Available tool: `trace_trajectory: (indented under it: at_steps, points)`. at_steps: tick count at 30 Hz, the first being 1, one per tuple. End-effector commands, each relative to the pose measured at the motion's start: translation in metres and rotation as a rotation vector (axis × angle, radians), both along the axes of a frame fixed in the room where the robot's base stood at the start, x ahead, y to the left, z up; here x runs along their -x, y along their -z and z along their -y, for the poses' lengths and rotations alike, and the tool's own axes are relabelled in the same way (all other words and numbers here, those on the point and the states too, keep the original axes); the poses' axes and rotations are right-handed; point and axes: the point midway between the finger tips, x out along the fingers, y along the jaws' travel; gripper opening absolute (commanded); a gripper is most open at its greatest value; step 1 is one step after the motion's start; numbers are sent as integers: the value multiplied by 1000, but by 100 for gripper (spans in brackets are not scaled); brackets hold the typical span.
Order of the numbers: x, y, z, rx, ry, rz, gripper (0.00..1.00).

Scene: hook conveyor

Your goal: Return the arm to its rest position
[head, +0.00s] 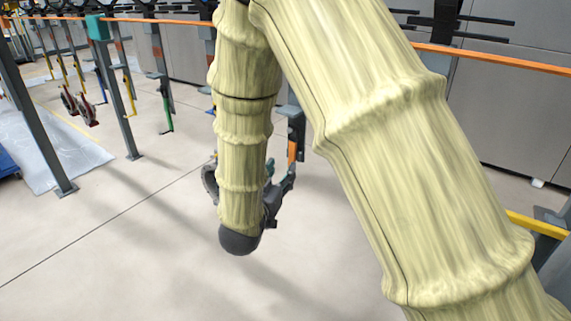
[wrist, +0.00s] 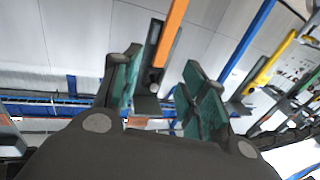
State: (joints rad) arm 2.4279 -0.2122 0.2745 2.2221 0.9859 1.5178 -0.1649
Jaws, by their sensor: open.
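My arm, in a ribbed pale-yellow sleeve, fills the middle and right of the head view and bends down to my gripper (head: 278,188). The sleeve partly hides the gripper there. In the wrist view my gripper (wrist: 160,85) is open, its two green-padded fingers apart, with nothing held between them. A hanging hook piece with an orange bar (wrist: 170,32) shows past the gap between the fingers. I cannot tell how far off it is. It seems to show beside the arm in the head view as an orange and dark piece (head: 292,150).
An orange rail (head: 490,58) runs across the back. Several coloured hooks hang at the left, including a green one (head: 166,110). Grey posts (head: 40,130) stand at the left, and a yellow bar (head: 535,224) is at the right. The floor (head: 110,250) at the front left is clear.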

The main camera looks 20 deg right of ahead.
Motion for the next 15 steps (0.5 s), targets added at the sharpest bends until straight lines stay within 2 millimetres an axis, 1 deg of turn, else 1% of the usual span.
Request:
trace_trajectory:
  at_steps: [1,5,8,11,14,15]
  points:
    - [4,0,-3,0,-1,0,43]
    - [11,1,-8,-1,-1,-2,43]
    - [13,14,-8,-7,-10,-21,43]
    - [15,48,-4,-24,-39,-81,43]
    - [19,99,2,-55,-86,-176,43]
    - [23,123,4,-70,-107,-221,43]
